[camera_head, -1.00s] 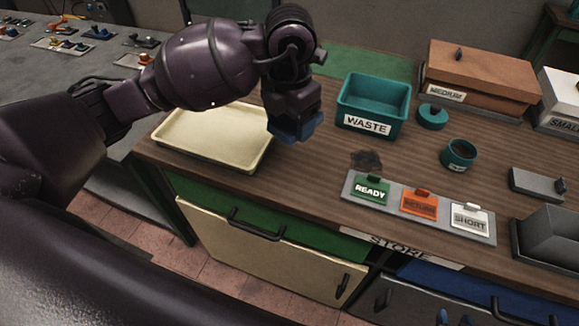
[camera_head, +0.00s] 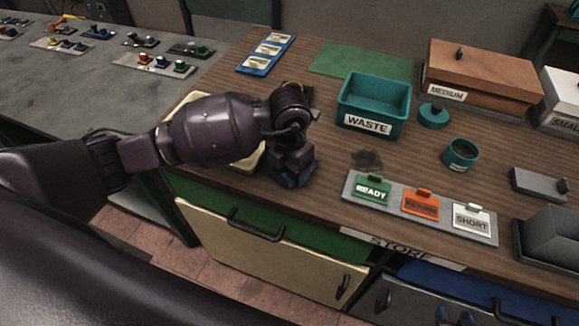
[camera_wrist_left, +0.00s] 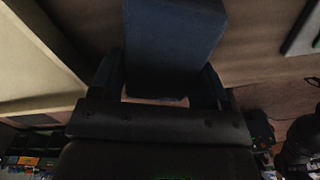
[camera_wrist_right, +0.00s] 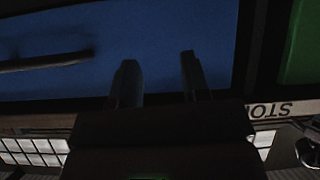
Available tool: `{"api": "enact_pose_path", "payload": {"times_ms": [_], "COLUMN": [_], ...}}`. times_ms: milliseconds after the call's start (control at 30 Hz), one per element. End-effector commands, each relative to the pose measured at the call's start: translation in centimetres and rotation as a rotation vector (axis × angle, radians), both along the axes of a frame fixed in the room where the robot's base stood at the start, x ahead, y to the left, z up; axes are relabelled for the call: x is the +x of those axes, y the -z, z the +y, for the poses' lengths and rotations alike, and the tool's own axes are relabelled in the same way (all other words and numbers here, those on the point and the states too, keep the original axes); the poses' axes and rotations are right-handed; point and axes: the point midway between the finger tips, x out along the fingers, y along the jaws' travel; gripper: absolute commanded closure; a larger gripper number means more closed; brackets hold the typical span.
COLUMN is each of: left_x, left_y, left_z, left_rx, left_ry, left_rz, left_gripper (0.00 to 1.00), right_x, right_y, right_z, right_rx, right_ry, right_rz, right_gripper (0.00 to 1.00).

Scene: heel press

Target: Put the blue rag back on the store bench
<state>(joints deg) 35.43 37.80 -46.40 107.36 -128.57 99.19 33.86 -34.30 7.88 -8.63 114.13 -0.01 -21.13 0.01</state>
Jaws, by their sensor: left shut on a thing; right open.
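The blue rag (camera_wrist_left: 175,45) is a dark blue, block-like bundle between the fingers of my left gripper (camera_wrist_left: 165,85) in the left wrist view. In the head view my left gripper (camera_head: 292,178) is low over the store bench (camera_head: 325,165), just right of the cream tray, and is shut on the rag. The rag is mostly hidden there by the gripper; I cannot tell whether it touches the bench top. My right gripper (camera_wrist_right: 158,80) is open and empty in front of a blue drawer front (camera_wrist_right: 130,45); its fingertips (camera_head: 455,316) show at the bottom of the head view.
The cream tray (camera_head: 250,160) is partly behind my left arm. A teal WASTE bin (camera_head: 373,105) and a sign strip with READY, orange and SHORT cards (camera_head: 420,205) stand to the right. A dark stain (camera_head: 366,159) marks the wood. A green mat (camera_head: 362,62) lies at the back.

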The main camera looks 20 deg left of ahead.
Motion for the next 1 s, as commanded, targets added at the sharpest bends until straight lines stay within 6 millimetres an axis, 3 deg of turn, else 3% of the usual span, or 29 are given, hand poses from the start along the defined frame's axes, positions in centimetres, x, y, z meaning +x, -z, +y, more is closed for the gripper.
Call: {"api": "enact_pose_path", "payload": {"times_ms": [433,467,600,1000], "left_x": [0.0,0.0,0.0,0.1], "left_y": [0.9,0.8,0.8,-0.1], "left_z": [0.0,0.0,0.0,0.0], "left_rx": [0.0,0.0,0.0,-0.001], "left_ry": [0.0,0.0,0.0,0.001], "left_rz": [-0.001,-0.001,-0.001,-0.004], "left_gripper": [0.53,0.26,0.05,0.05], "right_x": [-0.8,-0.7,-0.4,0.4], "right_y": [0.9,0.8,0.5,-0.3], "right_z": [-0.3,-0.3,-0.3,-0.1], "right_rx": [-0.007,-0.007,-0.007,-0.006], "right_ry": [0.0,0.0,-0.002,-0.006], "right_rz": [0.02,0.018,0.011,-0.009], "right_gripper": [0.57,0.57,0.57,0.57]}}
